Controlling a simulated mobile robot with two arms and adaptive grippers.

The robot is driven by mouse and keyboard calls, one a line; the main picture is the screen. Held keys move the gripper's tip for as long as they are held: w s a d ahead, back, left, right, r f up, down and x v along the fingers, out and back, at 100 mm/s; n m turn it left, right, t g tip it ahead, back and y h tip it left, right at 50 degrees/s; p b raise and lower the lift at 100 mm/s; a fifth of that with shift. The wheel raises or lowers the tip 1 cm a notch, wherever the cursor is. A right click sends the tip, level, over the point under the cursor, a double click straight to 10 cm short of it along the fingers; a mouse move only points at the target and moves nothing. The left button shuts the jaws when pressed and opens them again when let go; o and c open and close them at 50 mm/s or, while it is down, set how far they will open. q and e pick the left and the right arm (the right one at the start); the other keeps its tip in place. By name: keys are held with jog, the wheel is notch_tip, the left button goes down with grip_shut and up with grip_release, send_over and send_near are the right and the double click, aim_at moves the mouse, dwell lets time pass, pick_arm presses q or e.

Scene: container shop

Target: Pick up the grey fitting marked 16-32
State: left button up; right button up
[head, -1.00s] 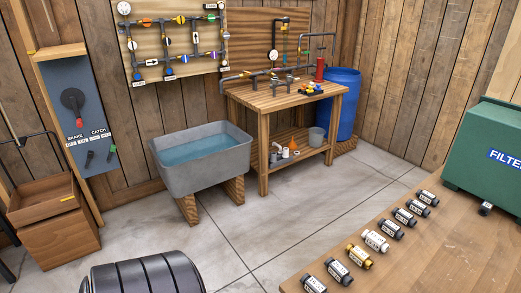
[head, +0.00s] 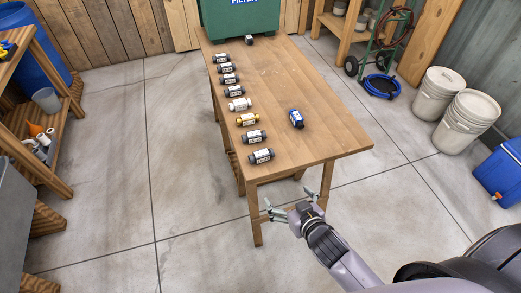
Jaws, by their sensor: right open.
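A row of small fittings lies along the left side of the wooden table (head: 320,140). Several are dark grey with white labels, among them the nearest one (head: 261,156), the one behind it (head: 254,136) and one farther back (head: 234,91). A yellow fitting (head: 247,119) and a white fitting (head: 239,104) lie between them. The labels are too small to read, so I cannot tell which is marked 16-32. My right gripper (head: 290,201) is open and empty, in front of the table's near edge and apart from the fittings. My left gripper is not in view.
A blue item (head: 296,118) lies right of the row. A green box (head: 240,18) and a small dark piece (head: 249,40) are at the table's far end. White buckets (head: 468,120), a blue cooler (head: 503,173) and a hose cart (head: 385,60) stand right. Floor around the table is mostly clear.

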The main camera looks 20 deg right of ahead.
jog(key=t, duration=0.1)
send_near(263, 157)
jog(key=shift+p+x, duration=1.2)
jog(key=shift+x, duration=4.25)
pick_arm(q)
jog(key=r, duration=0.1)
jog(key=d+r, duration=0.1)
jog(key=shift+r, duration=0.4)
pick_arm(e)
jog(key=shift+r, duration=0.1)
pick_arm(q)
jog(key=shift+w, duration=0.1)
pick_arm(e)
jog(key=c, duration=1.2)
